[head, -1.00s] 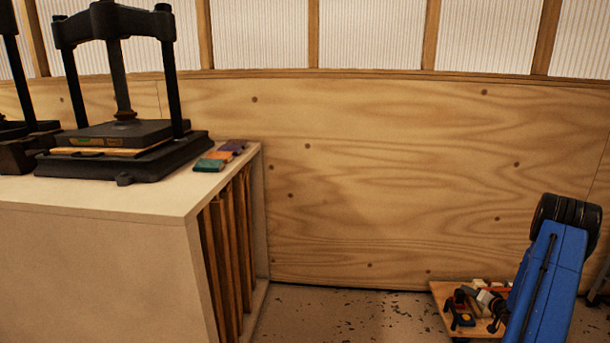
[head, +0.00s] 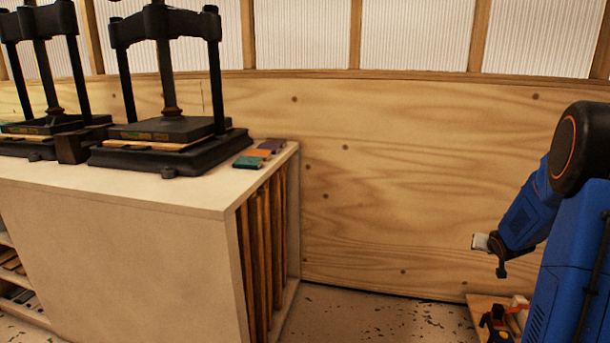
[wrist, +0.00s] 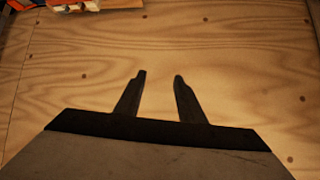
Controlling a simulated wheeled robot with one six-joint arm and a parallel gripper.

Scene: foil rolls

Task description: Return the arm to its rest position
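My gripper (wrist: 158,76) shows in the wrist view with its two dark fingers apart and nothing between them. Behind the fingers is only the plywood wall (wrist: 235,60). In the head view my blue arm (head: 570,240) stands at the right edge, bent at the dark elbow joint. Its forearm slopes down and to the left, and the wrist end hangs in front of the plywood wall. The gripper fingers are hard to make out in the head view.
A white cabinet (head: 120,230) on the left bears black presses (head: 170,130) and small coloured blocks (head: 250,161). A low wooden platform (head: 480,301) with tools stands at the lower right. Speckled floor (head: 375,318) between them is clear.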

